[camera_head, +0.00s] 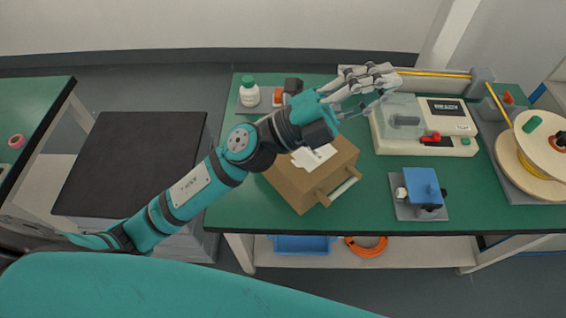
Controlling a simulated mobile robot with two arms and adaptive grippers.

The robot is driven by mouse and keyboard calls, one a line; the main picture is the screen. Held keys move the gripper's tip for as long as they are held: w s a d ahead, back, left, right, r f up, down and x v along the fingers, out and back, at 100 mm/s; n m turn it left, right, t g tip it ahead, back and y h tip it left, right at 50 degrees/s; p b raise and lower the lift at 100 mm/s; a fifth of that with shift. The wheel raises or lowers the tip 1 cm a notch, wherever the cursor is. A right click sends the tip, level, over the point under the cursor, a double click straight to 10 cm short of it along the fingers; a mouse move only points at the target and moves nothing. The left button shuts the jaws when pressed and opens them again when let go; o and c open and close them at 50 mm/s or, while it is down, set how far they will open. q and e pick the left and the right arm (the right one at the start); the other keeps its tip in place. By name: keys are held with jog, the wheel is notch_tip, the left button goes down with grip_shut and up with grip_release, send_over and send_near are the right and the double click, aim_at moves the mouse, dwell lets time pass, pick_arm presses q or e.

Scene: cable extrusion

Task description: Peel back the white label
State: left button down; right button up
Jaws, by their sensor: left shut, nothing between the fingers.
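A white label-like sheet (314,157) lies on top of a brown box (297,187), partly covered by my left arm. I cannot tell whether any edge of it is lifted. The box has a light handle on its front right side and sits at an angle on the green table. My left gripper (388,84) is shut and empty, above the back of the table, up and to the right of the box and apart from the label. It overlaps the left part of the machine in the picture. My right gripper is not in view.
A cream machine (437,148) with a screen reading READY and a red lever stands right of the box. A blue device (424,187) is in front of it. A cable spool (545,142) stands at right, a green-capped bottle (249,92) at back left. The front table edge is clear.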

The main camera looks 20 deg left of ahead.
pick_arm(q)
jog(key=s+d+f+m+g, duration=0.2)
jog(key=s+d+m+g, duration=0.2)
jog(key=m+g, duration=0.45)
jog(key=m+g+y, duration=0.1)
jog(key=m+y, duration=0.5)
jog(key=y, duration=1.4)
send_near(284, 170)
jog(key=shift+n, duration=0.25)
jog(key=f, duration=0.2)
jog(key=f+p, duration=0.1)
jog(key=f, duration=0.1)
jog(key=f+p, duration=0.1)
jog(key=f, duration=0.1)
jog(key=shift+w+d, duration=0.35)
jog(key=shift+w, duration=0.05)
jog(key=shift+w+f, duration=0.1)
jog(key=shift+f, duration=0.55)
